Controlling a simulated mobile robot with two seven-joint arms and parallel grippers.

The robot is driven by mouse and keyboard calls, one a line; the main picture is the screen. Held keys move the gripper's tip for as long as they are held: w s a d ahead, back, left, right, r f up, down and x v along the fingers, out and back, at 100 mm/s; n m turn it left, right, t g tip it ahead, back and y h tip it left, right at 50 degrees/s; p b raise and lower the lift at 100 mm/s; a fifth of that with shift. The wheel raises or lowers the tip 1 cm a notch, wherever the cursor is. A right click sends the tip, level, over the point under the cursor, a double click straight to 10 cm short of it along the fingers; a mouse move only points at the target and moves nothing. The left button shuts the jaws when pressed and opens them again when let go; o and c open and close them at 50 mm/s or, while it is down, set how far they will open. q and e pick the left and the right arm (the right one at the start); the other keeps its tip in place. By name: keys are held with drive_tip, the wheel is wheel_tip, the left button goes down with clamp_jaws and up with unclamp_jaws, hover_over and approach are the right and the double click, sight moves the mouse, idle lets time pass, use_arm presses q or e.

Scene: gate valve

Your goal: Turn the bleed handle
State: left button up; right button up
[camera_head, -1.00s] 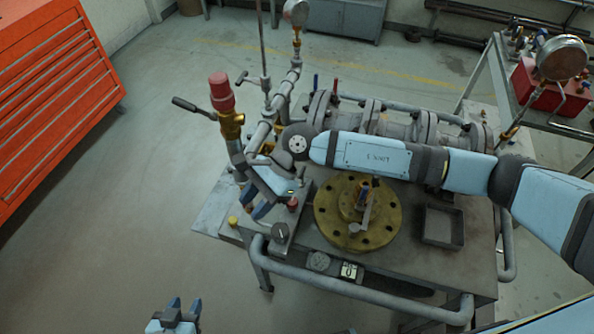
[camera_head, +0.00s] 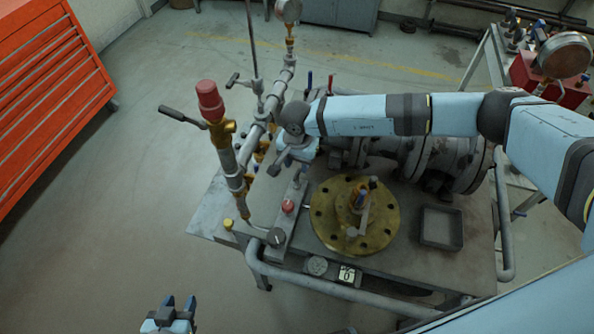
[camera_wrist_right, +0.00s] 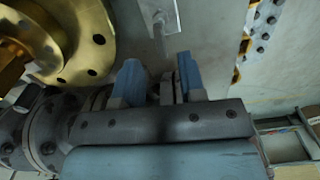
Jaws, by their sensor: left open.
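My right gripper (camera_head: 287,166) is over the left end of the bench, beside the upright pipework. In the right wrist view its two blue fingers (camera_wrist_right: 160,75) are apart. A thin grey lever-like part (camera_wrist_right: 160,25) lies just beyond the fingertips, and a grey piece shows between the fingers; I cannot tell whether they touch it. I cannot tell for sure which part is the bleed handle. A black-gripped lever (camera_head: 181,116) sticks out left from the red-capped brass valve (camera_head: 211,108), and a small lever (camera_head: 233,80) sits behind it. My left gripper (camera_head: 179,303) is open and empty at the bottom.
A brass flange (camera_head: 385,228) and a square grey tray (camera_head: 442,243) are on the bench. A red knob (camera_head: 288,206) stands below my right gripper. A grey rail (camera_head: 345,287) runs along the bench's front. A red tool cabinet (camera_head: 45,95) stands left; floor between is clear.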

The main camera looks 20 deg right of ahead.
sight(297, 174)
wheel_tip(297, 174, down, 6)
drive_tip(key=shift+r+p, duration=0.1)
drive_tip(key=shift+p, duration=0.2)
clamp_jaws()
